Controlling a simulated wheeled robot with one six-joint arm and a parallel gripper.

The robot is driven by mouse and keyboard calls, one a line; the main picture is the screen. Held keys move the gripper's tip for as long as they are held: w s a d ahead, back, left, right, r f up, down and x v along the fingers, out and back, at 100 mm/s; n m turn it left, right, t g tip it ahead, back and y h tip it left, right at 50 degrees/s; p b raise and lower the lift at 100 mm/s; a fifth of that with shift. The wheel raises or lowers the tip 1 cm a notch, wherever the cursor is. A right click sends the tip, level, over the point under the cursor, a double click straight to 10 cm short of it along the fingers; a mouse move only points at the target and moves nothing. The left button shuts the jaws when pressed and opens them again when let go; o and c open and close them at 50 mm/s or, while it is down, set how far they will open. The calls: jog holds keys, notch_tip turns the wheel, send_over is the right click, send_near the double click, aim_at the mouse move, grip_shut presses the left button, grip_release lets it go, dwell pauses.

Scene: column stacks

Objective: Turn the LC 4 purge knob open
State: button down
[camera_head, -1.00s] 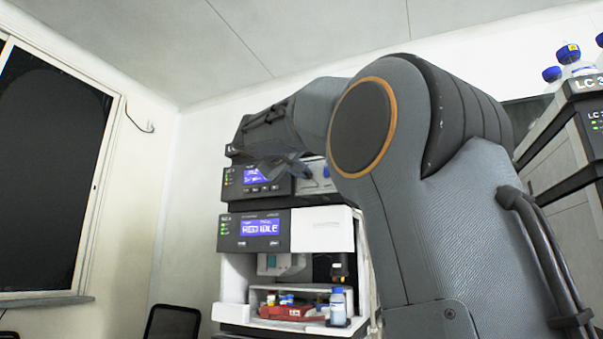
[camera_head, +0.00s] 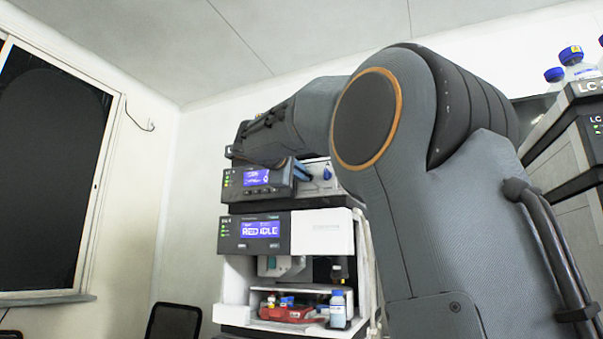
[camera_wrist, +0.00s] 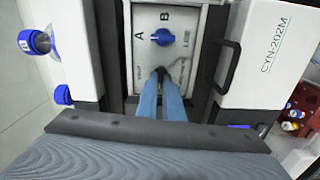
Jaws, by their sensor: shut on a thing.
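The instrument stack (camera_head: 262,190) stands at the middle left of the head view. Its pump panel (camera_wrist: 185,18) fills the top of the wrist view, with a blue knob (camera_wrist: 162,37) between printed A and B. This blue knob also shows in the head view (camera_head: 327,174). My gripper (camera_wrist: 160,74) has its blue fingers close together, tips at the panel below the blue knob. They are shut on a small dark part there, apparently the purge knob, mostly hidden by the fingertips. In the head view, my arm's wrist covers part of the stack's upper unit.
Below is a module with a "RED IDLE" display (camera_head: 261,229) and an open bay holding a red tray (camera_head: 287,314) and a small bottle (camera_head: 338,308). A dark handle (camera_wrist: 228,68) juts out right of my fingers. Blue-capped bottles (camera_head: 571,62) stand far right.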

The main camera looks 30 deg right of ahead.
dwell(0.3)
jog(key=c, duration=1.9)
grip_release()
jog(key=shift+d, duration=0.1)
jog(key=b+v, duration=0.2)
jog(key=v, duration=0.5)
jog(key=shift+s+a, duration=0.25)
jog(key=shift+a, duration=0.1)
